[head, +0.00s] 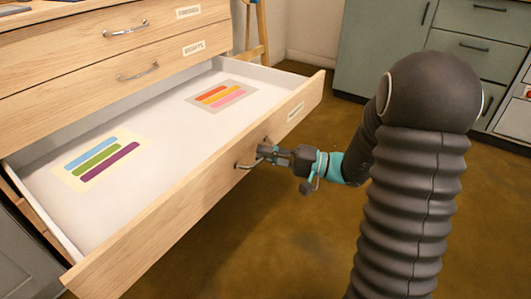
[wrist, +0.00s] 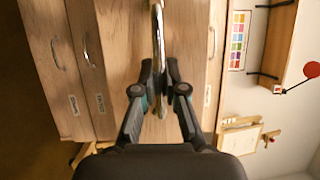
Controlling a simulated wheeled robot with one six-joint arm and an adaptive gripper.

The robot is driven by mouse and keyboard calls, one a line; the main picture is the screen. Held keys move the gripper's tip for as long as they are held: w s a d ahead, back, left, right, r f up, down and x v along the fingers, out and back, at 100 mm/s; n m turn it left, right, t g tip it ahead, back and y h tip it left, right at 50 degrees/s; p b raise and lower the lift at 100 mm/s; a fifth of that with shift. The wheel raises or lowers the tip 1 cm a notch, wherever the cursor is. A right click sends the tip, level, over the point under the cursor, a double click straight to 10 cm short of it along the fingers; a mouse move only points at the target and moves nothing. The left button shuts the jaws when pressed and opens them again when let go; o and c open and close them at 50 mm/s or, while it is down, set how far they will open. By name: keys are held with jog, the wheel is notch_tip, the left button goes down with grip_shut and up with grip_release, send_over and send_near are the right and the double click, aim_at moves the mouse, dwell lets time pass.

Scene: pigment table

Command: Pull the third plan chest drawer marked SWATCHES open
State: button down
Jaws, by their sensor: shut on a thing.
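The third plan chest drawer (head: 205,188) has a pale wood front and stands pulled well out, its white inside showing. Its label (head: 296,111) is too small to read. Two swatch cards lie inside: one with blue, green and purple stripes (head: 98,160), one with orange and pink stripes (head: 221,96). My gripper (head: 261,154) is at the front of this drawer, shut on its metal bar handle (head: 242,166). In the wrist view the handle (wrist: 158,25) runs upright between the two fingers of my gripper (wrist: 160,88).
Two shut drawers with handles (head: 125,29) (head: 138,73) are above the open one. Green-grey cabinets (head: 385,45) stand at the back right. The brown floor (head: 270,230) in front of the drawer is clear apart from my arm.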

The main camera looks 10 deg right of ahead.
jog(key=c, duration=1.2)
grip_release()
jog(key=shift+s+a, duration=0.1)
jog(key=v, duration=1.2)
jog(key=shift+f, duration=0.1)
